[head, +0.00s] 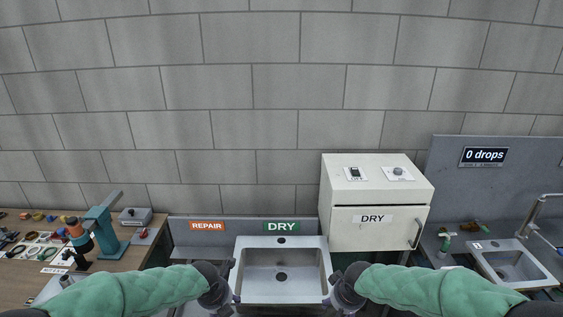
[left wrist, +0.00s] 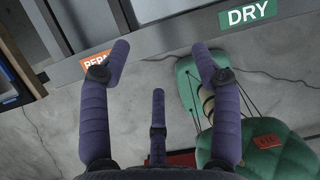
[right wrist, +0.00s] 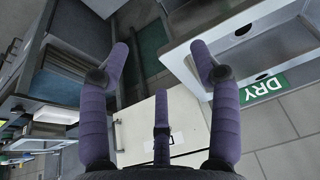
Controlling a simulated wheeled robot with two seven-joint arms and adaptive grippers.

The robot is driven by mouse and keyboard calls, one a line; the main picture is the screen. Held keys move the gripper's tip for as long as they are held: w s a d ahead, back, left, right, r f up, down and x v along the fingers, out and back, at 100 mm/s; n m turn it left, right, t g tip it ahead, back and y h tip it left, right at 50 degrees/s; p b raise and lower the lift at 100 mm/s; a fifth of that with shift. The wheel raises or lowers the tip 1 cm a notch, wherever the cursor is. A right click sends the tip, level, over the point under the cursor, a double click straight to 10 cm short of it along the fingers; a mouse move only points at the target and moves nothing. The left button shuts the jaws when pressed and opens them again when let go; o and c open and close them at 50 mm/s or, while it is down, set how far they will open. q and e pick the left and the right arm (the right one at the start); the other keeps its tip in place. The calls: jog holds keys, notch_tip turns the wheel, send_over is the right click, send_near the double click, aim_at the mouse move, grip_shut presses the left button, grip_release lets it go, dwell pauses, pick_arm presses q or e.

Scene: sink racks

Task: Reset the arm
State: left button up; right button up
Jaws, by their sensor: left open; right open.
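My left gripper (head: 235,282) is at the left edge of the metal sink basin (head: 244,262) in the head view. In the left wrist view its purple fingers (left wrist: 160,60) are spread wide with nothing between them. My right gripper (head: 330,288) is at the right edge of the same basin. In the right wrist view its fingers (right wrist: 158,62) are spread and hold nothing. Both green-sleeved forearms come in low from the sides. The basin looks empty, with a dark drain in its floor.
A white DRY cabinet (head: 378,240) with a handle stands right of the basin. A second sink (head: 512,262) is at far right under a "0 drops" sign (head: 484,156). A wooden bench (head: 22,290) with tools and a teal press (head: 103,232) is at left. A REPAIR sign (head: 207,226) hangs behind.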

pick_arm(q)
jog(key=s+d+f+m+g+h+b, duration=0.1)
jog(key=s+d+f+m+b, duration=0.1)
jog(key=s+f+m, duration=0.5)
jog(key=s+d+f+m+g+h+b, duration=0.1)
jog(key=s+d+f+m+b, duration=0.1)
jog(key=s+f+m, duration=0.6)
jog(key=s+d+f+m+g+h+b, duration=0.1)
jog(key=s+f+m, duration=0.7)
jog(key=f+m, duration=1)
jog(key=shift+d+m+g+h+b, duration=0.3)
jog(key=shift+d+m+b, duration=0.35)
jog(key=shift+m, duration=0.55)
pick_arm(e)
jog(key=s+a+f+m+g+y, duration=0.1)
jog(key=s+a+f, duration=0.1)
jog(key=s+f, duration=0.5)
jog(key=s+a+f+g+y, duration=0.1)
jog(key=s+a+f, duration=0.1)
jog(key=s+f, duration=0.6)
jog(key=s+a+f+m+g+y, duration=0.1)
jog(key=s+f, duration=0.7)
jog(key=f, duration=1)
jog(key=shift+a+m+g+y, duration=0.3)
jog(key=shift+a, duration=0.45)
pick_arm(q)
jog(key=shift+d, duration=0.1)
